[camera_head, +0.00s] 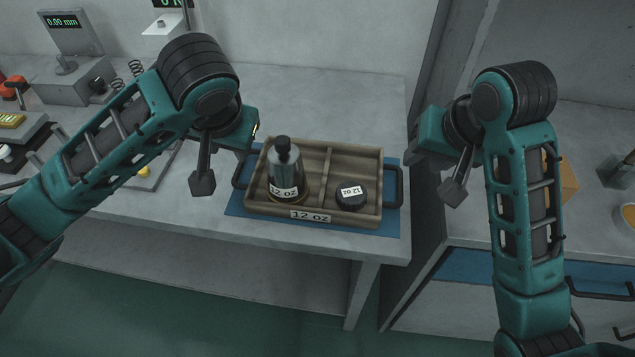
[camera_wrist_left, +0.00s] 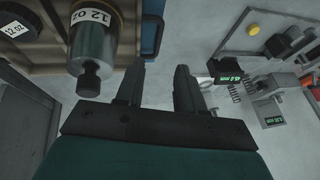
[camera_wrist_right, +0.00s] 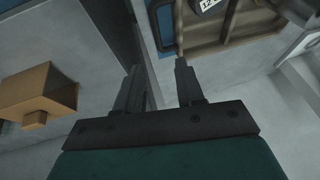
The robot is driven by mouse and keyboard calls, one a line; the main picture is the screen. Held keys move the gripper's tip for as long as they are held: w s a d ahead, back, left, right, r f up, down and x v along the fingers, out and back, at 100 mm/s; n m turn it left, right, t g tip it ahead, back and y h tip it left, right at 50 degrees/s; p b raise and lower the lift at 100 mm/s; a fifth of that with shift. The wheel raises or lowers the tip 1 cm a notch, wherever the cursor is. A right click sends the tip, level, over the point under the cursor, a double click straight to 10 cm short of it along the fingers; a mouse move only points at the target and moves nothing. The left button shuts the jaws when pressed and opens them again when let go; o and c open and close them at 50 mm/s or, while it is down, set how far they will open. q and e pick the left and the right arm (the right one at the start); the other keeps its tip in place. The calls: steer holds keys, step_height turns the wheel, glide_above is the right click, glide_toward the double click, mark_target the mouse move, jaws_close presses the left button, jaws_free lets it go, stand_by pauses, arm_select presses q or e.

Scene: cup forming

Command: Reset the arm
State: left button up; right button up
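The tray holds a metal bottle (camera_head: 284,165) with a black top, upright in the left compartment, and a round black cap (camera_head: 351,196) in the right compartment. Both carry 12 oz labels.
The tray sits on a blue mat (camera_head: 395,219) near the front edge of a grey table (camera_head: 320,95). A gauge with a green display (camera_head: 66,35) stands at the back left. A brown box (camera_wrist_right: 40,92) is on the right-hand counter. The table behind the tray is clear.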

steer(key=shift+s+d+r, duration=0.15)
steer(key=shift+s+r, duration=0.15)
steer(key=shift+r, duration=0.35)
